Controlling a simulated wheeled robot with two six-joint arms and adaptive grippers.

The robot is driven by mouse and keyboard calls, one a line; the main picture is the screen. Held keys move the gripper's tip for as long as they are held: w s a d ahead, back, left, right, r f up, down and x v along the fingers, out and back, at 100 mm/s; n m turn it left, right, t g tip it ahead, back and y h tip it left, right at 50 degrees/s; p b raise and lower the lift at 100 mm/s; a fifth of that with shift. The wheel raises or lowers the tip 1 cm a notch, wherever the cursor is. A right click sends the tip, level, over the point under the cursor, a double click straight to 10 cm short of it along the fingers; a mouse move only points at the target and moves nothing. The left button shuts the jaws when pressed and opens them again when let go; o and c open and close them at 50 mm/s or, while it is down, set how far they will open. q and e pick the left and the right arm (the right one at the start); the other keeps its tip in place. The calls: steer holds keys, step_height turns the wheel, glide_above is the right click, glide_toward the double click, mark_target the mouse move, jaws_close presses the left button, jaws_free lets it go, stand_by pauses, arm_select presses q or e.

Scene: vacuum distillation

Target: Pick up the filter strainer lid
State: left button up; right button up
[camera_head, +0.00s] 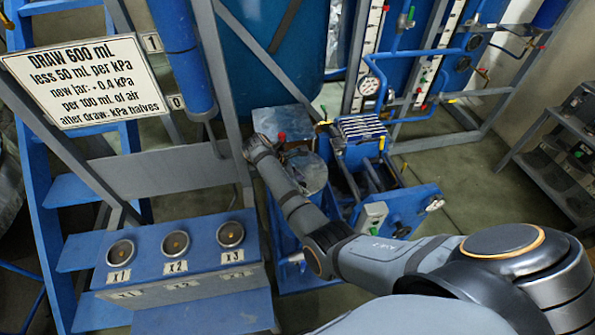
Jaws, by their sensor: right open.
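My right arm reaches in from the right, and its gripper end (262,148) is over the blue stand in the middle. The gripper is open; its fingers are small and hard to make out. A round grey metal piece (312,172), which looks like the filter strainer lid or its housing, is just right of the wrist and partly hidden by my arm. I cannot tell which of the two it is. A red knob (281,136) shows just beyond the wrist. I see nothing held. My left gripper is not in view.
A blue box with several round sockets (176,244) stands at the lower left, below a printed sign (87,83). A blue slotted rack (361,128) and a valve block (374,214) stand close on the right. A gauge (369,85) and pipes are behind. Floor shows at right.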

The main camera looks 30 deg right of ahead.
steer(key=shift+a, duration=0.1)
jaws_close()
steer(key=shift+w+r, duration=0.1)
stand_by(0.4)
